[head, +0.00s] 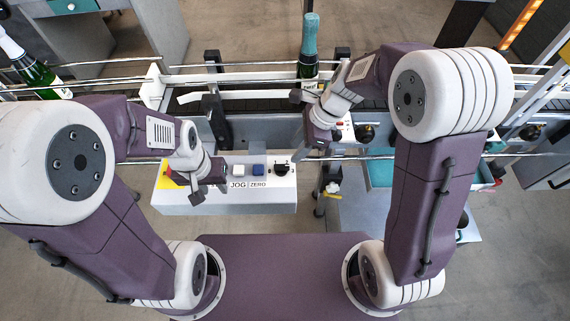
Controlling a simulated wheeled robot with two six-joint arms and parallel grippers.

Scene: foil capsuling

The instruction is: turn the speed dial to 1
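A white control panel (265,197) stands in front of the line, with the labels JOG and ZERO partly readable. A black round dial (282,169) sits at its right end; its pointer and scale are too small to read. A second black knob (365,133) sits on another white box further right. I cannot tell from labels which is the speed dial. My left gripper (196,184) is over the left part of the panel, left of the dial, and hides part of it. My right gripper (308,117) is above and right of the panel, near the second box. Finger openings are unclear.
A white button (238,170) and a blue button (258,170) lie between my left gripper and the dial. A foil-topped bottle (308,48) stands on the conveyor behind my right gripper. Another green bottle (35,72) is at far left. Metal rails cross behind the panel.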

